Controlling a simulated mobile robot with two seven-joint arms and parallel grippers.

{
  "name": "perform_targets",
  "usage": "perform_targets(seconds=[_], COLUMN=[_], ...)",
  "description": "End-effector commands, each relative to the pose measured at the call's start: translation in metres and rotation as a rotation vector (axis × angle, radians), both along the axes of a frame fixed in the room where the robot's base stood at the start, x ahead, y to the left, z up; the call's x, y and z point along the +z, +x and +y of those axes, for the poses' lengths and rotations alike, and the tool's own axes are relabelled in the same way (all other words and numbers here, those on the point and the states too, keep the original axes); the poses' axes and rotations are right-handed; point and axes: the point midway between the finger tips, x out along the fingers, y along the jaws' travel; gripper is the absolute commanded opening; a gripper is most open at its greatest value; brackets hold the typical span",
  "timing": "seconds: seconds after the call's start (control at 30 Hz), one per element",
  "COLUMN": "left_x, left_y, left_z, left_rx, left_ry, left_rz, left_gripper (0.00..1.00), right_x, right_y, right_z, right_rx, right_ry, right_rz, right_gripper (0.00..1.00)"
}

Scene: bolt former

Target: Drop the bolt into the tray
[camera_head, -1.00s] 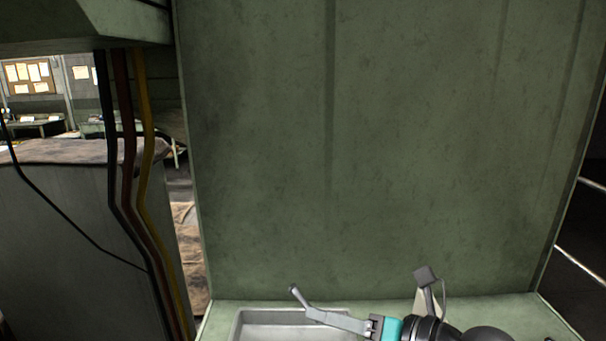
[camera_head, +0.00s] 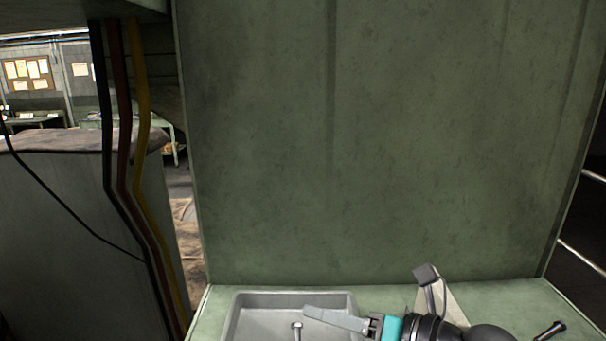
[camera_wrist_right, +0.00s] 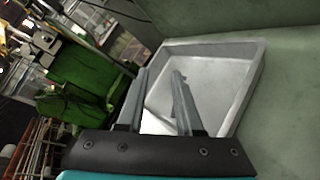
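A dark bolt (camera_head: 297,329) shows within the outline of the grey metal tray (camera_head: 268,296), head up and shaft pointing down. Its lower end is cut off by the frame, so I cannot tell whether it touches the tray floor. My right gripper (camera_head: 306,311) reaches in from the right over the tray, just above and beside the bolt, apart from it. In the right wrist view its two fingers (camera_wrist_right: 160,76) are parted with nothing between them, and the tray (camera_wrist_right: 250,80) lies beyond. My left gripper is not in view.
A second bolt (camera_head: 549,330) lies on the green ledge (camera_head: 500,292) at the right. A tall green panel (camera_head: 380,150) rises behind the ledge. Black, red and yellow cables (camera_head: 140,180) run down at the left.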

Motion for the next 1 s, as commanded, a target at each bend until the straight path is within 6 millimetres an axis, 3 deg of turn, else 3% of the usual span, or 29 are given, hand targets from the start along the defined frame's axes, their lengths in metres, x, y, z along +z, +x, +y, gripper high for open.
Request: perform_targets(seconds=[0.1,0.47,1.0], left_x=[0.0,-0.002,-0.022], left_y=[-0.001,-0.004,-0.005], left_z=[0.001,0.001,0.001], left_rx=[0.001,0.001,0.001], left_ry=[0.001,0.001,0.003], left_rz=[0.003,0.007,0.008], left_gripper=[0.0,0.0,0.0], right_x=[0.0,0.001,0.028], right_y=[0.0,-0.004,-0.063], right_z=[0.0,-0.006,-0.088], right_rx=[0.0,-0.002,-0.002], right_ry=[0.0,-0.003,-0.004], right_rz=[0.0,0.0,0.001], right_gripper=[0.49,0.49,0.49])
